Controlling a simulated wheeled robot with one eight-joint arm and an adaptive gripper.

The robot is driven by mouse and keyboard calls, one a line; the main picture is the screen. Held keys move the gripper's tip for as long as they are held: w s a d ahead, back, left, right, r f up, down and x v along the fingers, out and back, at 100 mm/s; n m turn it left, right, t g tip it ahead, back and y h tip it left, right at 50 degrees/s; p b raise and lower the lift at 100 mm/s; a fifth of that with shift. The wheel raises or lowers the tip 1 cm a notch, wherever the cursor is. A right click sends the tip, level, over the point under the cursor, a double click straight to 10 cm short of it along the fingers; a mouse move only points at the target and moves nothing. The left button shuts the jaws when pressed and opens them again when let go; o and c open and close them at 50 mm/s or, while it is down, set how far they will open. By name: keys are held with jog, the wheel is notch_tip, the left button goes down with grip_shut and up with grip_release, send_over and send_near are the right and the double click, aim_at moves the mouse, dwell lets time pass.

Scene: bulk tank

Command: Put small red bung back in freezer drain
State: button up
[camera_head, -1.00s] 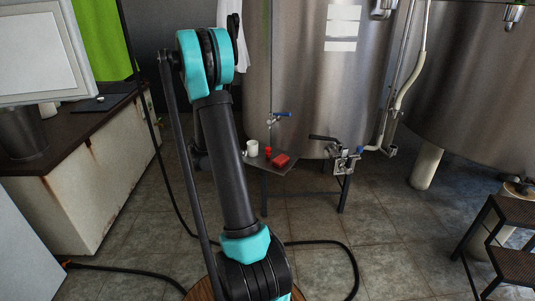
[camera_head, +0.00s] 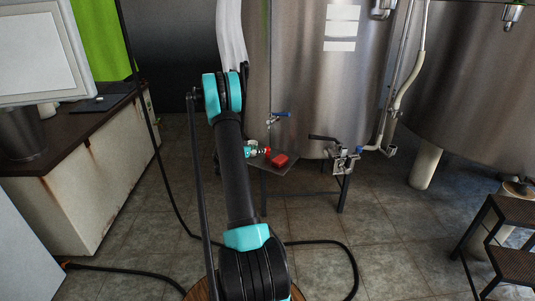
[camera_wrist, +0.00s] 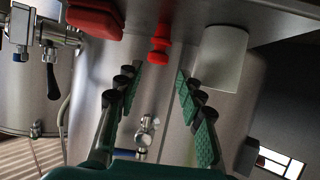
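The small red bung (camera_head: 267,150) stands on a small metal table (camera_head: 277,180) in front of the steel tank. In the wrist view, which looks upside down, the bung (camera_wrist: 160,42) is upper centre, beyond my gripper's fingertips and roughly in line with the gap between them. My gripper (camera_wrist: 160,78) is open with nothing between its fingers. In the head view it is partly hidden at the left end of the small table. I cannot make out a freezer drain in either view.
A red box (camera_head: 280,160) lies beside the bung; a white cup (camera_wrist: 220,58) stands on its other side, close to one finger. A blue-handled tap (camera_head: 279,115) is on the tank (camera_head: 315,90) above. A black-handled valve (camera_head: 343,155) is right of the table.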

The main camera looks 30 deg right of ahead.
aim_at(267, 148)
jog(key=x, duration=0.3)
jog(key=shift+f+x, duration=0.15)
jog(key=shift+x, duration=1.2)
jog(key=shift+f+x, duration=0.15)
jog(key=shift+x, duration=1.15)
jog(key=shift+s, duration=0.15)
jog(key=c, duration=0.8)
jog(key=shift+a+r, duration=0.1)
jog(key=shift+c, duration=0.2)
jog(key=shift+s+a+r, duration=0.1)
jog(key=shift+a+r, duration=0.05)
jog(key=shift+r, duration=0.4)
notch_tip(267, 148, up, 5)
jog(key=shift+r, duration=0.25)
jog(key=s+a, duration=0.4)
jog(key=a, duration=0.5)
jog(key=s+a, duration=0.4)
jog(key=a, duration=0.4)
jog(key=shift+s+a, duration=0.25)
jog(key=shift+a, duration=0.1)
jog(key=shift+w+a+r, duration=0.1)
